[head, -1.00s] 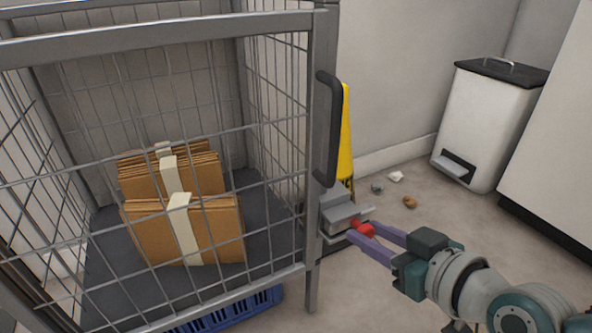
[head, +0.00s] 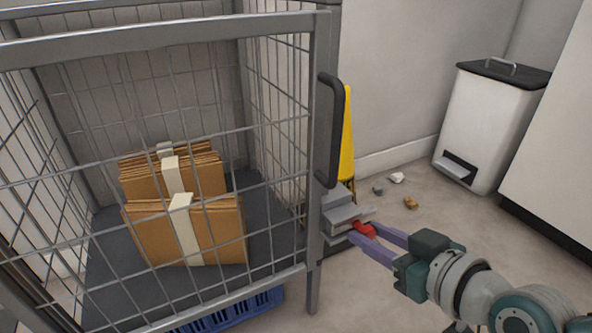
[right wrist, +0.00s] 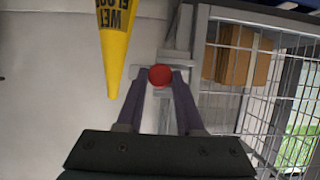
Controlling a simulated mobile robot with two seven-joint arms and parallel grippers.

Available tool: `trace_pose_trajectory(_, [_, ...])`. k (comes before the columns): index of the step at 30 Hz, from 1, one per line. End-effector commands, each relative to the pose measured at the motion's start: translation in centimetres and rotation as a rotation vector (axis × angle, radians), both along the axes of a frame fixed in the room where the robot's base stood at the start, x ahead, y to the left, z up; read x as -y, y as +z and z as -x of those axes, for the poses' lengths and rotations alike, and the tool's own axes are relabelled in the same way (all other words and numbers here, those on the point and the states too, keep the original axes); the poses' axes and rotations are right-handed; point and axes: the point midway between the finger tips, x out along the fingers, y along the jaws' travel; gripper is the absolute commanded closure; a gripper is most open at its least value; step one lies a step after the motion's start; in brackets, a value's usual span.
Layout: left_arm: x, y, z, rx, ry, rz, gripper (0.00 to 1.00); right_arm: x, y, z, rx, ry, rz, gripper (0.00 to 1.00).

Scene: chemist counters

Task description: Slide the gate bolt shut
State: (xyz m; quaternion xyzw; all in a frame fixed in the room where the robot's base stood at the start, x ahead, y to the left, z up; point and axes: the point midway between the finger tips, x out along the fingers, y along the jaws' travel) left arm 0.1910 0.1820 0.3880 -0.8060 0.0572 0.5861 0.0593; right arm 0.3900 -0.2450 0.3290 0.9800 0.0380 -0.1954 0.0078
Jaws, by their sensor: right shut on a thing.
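The wire gate (head: 160,215) of the cage is at the left in the head view, with a black handle (head: 328,130) on its right post. The grey bolt housing (head: 341,212) sits low on that post. The bolt's red knob (head: 363,229) sticks out beside it. My right gripper (head: 358,237) is shut on the red knob. In the right wrist view the knob (right wrist: 160,75) shows as a round red end between the two purple fingers, in front of the grey bolt bar. How far the bolt reaches is hard to tell. My left gripper is not in view.
Flattened cardboard bundles (head: 215,230) stand inside the cage, and a blue crate (head: 235,308) is beneath. A yellow wet-floor sign (head: 346,135) is behind the post. A white pedal bin (head: 488,125) stands at the back right. Small scraps (head: 397,178) lie on the floor.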

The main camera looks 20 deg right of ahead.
Motion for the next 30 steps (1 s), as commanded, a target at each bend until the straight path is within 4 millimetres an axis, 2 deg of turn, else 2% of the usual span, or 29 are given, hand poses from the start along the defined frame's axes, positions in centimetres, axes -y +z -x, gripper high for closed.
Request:
trace_pose_trajectory(3, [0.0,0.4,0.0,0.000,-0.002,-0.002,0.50,-0.5,0.1,0.1,-0.001,-0.001,-0.003,1.00])
trace_pose_trajectory(9, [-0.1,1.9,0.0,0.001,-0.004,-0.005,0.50,-3.8,0.2,0.3,-0.001,-0.002,-0.005,1.00])
trace_pose_trajectory(12, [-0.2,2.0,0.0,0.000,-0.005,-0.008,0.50,-4.6,0.1,0.3,0.000,0.001,-0.003,1.00])
trace_pose_trajectory(20, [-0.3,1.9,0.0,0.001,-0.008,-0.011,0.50,-4.8,0.0,0.3,0.001,0.004,-0.001,1.00])
trace_pose_trajectory(21, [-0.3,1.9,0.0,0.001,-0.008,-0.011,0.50,-4.8,0.0,0.3,0.002,0.004,-0.001,0.62])
trace_pose_trajectory(28, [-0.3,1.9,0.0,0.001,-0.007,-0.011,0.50,-4.7,0.0,0.3,0.002,0.003,-0.001,0.36])
trace_pose_trajectory(30, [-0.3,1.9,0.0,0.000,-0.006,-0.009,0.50,-4.7,0.0,0.3,0.002,0.002,-0.001,0.35])
